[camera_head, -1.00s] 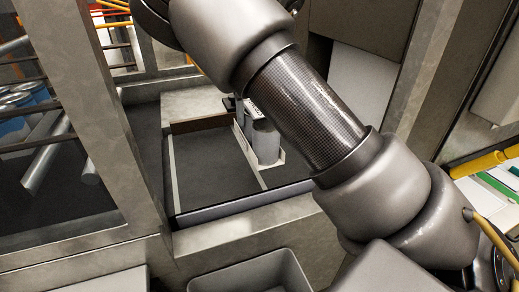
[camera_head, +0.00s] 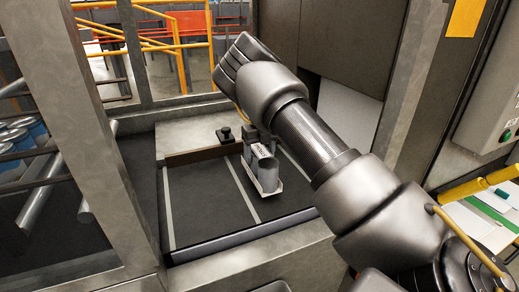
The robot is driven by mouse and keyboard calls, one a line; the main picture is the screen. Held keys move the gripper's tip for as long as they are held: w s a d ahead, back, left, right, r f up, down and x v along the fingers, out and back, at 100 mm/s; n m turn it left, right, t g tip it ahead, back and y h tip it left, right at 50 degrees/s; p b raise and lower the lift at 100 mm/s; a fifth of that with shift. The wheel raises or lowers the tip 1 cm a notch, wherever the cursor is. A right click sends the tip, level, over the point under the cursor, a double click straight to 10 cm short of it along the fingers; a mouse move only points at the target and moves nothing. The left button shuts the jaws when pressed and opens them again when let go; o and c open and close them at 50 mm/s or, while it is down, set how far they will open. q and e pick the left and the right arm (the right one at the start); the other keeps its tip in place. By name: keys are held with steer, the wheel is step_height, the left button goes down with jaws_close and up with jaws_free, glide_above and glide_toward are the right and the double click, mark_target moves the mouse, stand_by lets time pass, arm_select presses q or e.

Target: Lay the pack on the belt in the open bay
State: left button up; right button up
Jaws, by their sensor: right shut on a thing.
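The pack (camera_head: 266,185) is a small pale tray holding grey cylinders, with a printed label on its upper part. My right gripper (camera_head: 258,143) is shut on it from above, its fingers partly hidden by the pack and my arm. The pack is over the dark belt (camera_head: 203,195), near the white stripes. I cannot tell whether its underside touches the belt. The belt is split into bays by pale stripes; the bay to the left of the pack is bare. My left gripper is out of view.
A metal frame post (camera_head: 80,120) stands left of the belt, with rollers and blue cans beyond it. A low brown wall (camera_head: 200,154) closes the belt's back, with a small black knob (camera_head: 224,134) behind. A metal ledge edges the front.

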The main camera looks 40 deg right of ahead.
steer(key=shift+w+d+f, duration=0.15)
steer(key=shift+d+f, duration=0.05)
steer(key=shift+f+p, duration=0.4)
steer(key=shift+f, duration=1.15)
steer(key=o, duration=1.8)
steer(key=shift+a+f, duration=0.1)
steer(key=shift+c, duration=0.2)
